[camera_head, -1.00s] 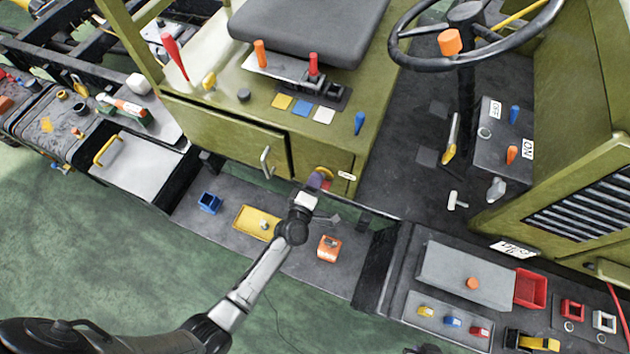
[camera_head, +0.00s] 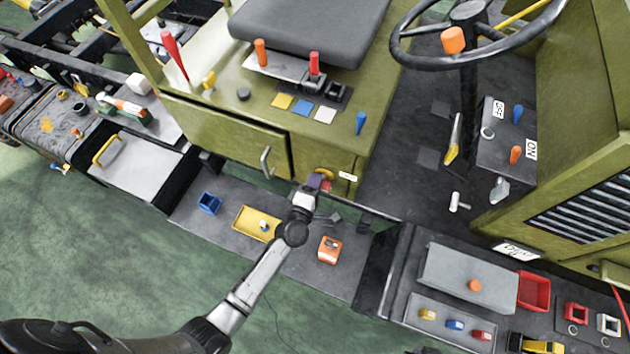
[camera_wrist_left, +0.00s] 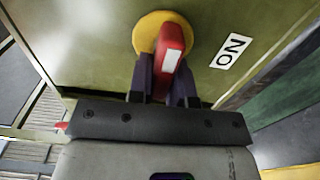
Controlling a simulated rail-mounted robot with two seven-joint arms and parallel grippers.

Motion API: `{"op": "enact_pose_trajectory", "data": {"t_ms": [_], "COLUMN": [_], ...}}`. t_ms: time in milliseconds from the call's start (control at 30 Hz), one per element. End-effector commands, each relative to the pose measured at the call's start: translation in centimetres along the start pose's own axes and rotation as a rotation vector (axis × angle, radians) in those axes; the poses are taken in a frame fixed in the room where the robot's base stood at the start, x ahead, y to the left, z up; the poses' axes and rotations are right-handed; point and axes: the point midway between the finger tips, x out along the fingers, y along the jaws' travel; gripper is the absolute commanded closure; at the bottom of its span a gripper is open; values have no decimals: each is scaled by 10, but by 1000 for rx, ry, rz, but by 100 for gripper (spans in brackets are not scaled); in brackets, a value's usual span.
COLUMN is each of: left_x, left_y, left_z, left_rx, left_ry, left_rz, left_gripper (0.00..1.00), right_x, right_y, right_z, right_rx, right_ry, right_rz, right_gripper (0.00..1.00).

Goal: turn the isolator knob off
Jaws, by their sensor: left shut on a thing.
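The isolator knob is a red bar with a white mark, seen in the left wrist view (camera_wrist_left: 171,48) on a round yellow plate (camera_wrist_left: 146,33). The plate sits on the olive panel below the seat, beside an "ON" label (camera_wrist_left: 231,51). My left gripper (camera_wrist_left: 163,84) is shut on the knob, with a dark purple finger on each side. In the head view the left gripper (camera_head: 315,183) reaches the panel from below. A little of the red knob (camera_head: 327,185) shows past its fingers. My right gripper is not in view.
A cabinet door with a metal handle (camera_head: 266,161) is left of the knob. Below on the step are a blue cup (camera_head: 209,203), a yellow tray (camera_head: 246,221) and an orange block (camera_head: 329,250). A blue lever (camera_head: 360,123) stands above right.

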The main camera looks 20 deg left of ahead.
Motion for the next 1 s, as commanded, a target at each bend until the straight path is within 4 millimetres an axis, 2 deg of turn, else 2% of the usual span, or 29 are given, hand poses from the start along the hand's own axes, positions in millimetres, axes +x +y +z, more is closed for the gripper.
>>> {"op": "enact_pose_trajectory", "data": {"t_ms": [33,67,300,533,667,1000], "left_x": [0,0,0,-1,-10,-74], "left_y": [0,0,0,0,0,-1], "left_z": [0,0,0,0,0,0], "left_rx": [0,0,0,1,1,3], "left_ry": [0,0,0,0,0,0], "left_rz": [0,0,0,0,0,-2], "left_gripper": [100,78,57,57,57,57], "right_x": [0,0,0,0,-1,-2], "right_y": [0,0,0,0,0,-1], "right_z": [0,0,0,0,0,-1], "right_rx": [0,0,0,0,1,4], "right_ry": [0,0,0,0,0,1], "right_rz": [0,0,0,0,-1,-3], "right_gripper": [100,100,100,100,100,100]}}
